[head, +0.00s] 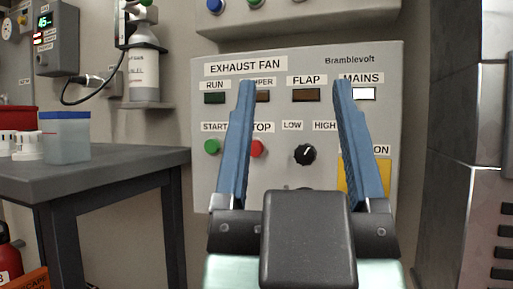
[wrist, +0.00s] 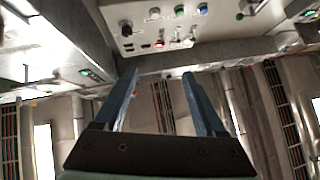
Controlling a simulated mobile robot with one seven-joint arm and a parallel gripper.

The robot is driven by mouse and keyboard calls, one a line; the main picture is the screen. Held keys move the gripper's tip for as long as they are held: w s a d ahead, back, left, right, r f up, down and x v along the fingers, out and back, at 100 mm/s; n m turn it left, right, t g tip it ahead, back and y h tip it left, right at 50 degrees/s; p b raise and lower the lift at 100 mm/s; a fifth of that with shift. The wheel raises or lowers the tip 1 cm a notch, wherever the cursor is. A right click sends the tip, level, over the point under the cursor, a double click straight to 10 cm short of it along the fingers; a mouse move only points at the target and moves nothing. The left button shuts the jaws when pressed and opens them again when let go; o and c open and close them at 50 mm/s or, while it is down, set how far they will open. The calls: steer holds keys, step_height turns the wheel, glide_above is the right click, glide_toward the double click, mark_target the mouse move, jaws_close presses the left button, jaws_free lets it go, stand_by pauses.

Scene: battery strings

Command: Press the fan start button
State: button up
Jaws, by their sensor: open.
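The exhaust fan panel (head: 225,100) is a grey box on the wall in the head view. Its green START button (head: 212,147) shows at the lower left, left of my gripper's left finger. The red STOP button (head: 257,148) is right beside that finger and its label is partly covered. The fingers also show in the wrist view (wrist: 159,74), where START cannot be made out.
A black LOW/HIGH knob (head: 304,154) sits between the fingers in the picture. The MAINS lamp (head: 363,94) is white. A dark bench (head: 120,165) with a blue-lidded tub (head: 67,138) stands at left. A grey cabinet (head: 468,150) closes off the right.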

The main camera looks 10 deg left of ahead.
jaws_close()
stand_by(1.5)
